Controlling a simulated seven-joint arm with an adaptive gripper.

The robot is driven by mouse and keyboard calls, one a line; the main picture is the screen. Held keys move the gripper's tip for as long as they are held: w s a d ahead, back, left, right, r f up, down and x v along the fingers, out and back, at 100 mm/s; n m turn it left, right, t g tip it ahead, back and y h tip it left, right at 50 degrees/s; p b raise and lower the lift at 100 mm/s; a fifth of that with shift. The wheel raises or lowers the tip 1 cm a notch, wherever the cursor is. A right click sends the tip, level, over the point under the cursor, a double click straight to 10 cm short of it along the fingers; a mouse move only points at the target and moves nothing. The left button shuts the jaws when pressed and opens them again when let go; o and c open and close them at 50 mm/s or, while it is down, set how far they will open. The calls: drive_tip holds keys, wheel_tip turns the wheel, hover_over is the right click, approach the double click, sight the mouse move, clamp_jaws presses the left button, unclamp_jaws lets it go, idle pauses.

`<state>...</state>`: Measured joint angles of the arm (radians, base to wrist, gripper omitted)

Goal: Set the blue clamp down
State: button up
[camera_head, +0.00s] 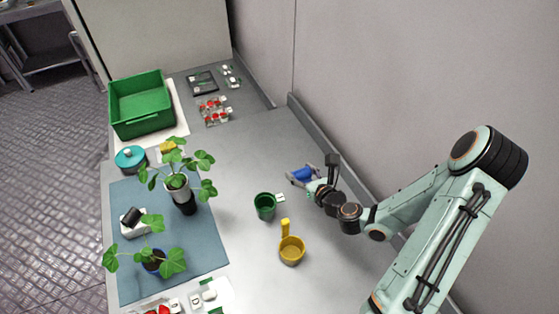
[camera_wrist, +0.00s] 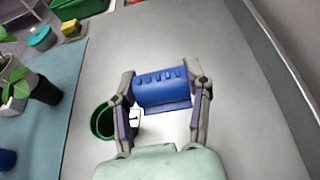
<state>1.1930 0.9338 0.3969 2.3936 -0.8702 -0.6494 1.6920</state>
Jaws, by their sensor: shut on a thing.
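The blue clamp (camera_wrist: 164,88) is held between the two fingers of my gripper (camera_wrist: 162,92) in the wrist view, with a finger against each end. In the head view the blue clamp (camera_head: 303,174) shows small at the tip of my gripper (camera_head: 304,178), over the bare grey right part of the bench. Whether the clamp touches the bench cannot be told.
A green cup (camera_head: 265,206) with a white tag and a yellow scoop (camera_head: 291,250) stand near my gripper. Potted plants stand on a blue mat (camera_head: 215,246) at left. A green crate (camera_head: 141,104) and berry punnets (camera_head: 214,111) are farther back. A wall ledge (camera_head: 330,139) runs along the right.

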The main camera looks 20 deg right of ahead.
drive_tip(key=w+a+r, duration=0.2)
drive_tip(key=w, duration=0.1)
hover_over(279, 161)
drive_tip(key=f, duration=0.9)
drive_tip(key=shift+s+a+f, duration=0.1)
drive_tip(key=shift+s+f, duration=0.15)
drive_tip(key=shift+f, duration=0.05)
drive_tip(key=shift+w+f, duration=0.25)
drive_tip(key=shift+f, duration=1.65)
drive_tip(key=shift+f, duration=0.1)
drive_tip(key=o, duration=0.8)
drive_tip(key=shift+o, duration=0.2)
